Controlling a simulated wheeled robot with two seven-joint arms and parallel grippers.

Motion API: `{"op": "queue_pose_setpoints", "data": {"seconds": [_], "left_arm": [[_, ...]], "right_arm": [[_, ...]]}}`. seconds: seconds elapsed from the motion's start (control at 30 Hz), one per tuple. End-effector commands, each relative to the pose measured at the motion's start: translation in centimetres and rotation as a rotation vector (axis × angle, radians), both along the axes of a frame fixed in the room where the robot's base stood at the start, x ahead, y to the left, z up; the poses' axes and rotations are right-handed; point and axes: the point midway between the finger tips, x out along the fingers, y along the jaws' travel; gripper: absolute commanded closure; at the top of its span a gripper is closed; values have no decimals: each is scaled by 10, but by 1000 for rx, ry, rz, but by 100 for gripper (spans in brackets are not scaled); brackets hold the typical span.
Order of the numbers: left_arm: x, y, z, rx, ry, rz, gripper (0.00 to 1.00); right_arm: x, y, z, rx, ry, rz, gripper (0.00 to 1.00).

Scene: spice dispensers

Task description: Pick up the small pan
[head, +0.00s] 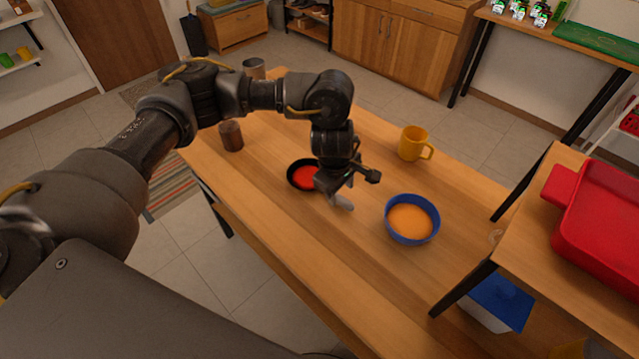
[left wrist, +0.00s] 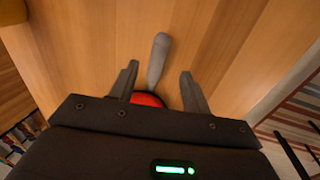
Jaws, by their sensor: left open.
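The small pan (head: 303,178) stands on the wooden table, with a dark rim, red inside and a grey handle (head: 343,202) pointing to the lower right. My left gripper (head: 347,184) is over the pan's handle side and hides part of the pan. In the left wrist view the handle (left wrist: 159,58) lies between the two open fingers and extends past their tips. A strip of the red pan inside (left wrist: 147,99) shows near the finger bases. The fingers look apart from the handle. My right gripper is not in view.
A blue bowl with orange contents (head: 411,220) stands right of the gripper. A yellow mug (head: 413,143) is behind it. A brown cup (head: 231,135) and a metallic can (head: 254,68) stand at the left. A red tray (head: 601,215) sits on a raised shelf at right.

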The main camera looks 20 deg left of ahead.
Motion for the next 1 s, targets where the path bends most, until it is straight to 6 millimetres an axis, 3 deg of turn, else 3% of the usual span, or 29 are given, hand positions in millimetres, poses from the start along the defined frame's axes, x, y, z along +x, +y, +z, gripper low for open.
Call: {"op": "queue_pose_setpoints", "data": {"seconds": [0.23, 0.6, 0.9, 1.0], "left_arm": [[2, -2, -7, 0, 1, -2, 52], [13, -4, -51, 0, 2, -3, 52], [14, -5, -56, 0, 0, -5, 52], [14, -5, -56, 0, 0, -5, 65]], "right_arm": [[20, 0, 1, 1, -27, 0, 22], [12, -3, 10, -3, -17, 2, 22], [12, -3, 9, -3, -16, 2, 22], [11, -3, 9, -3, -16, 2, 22]]}}
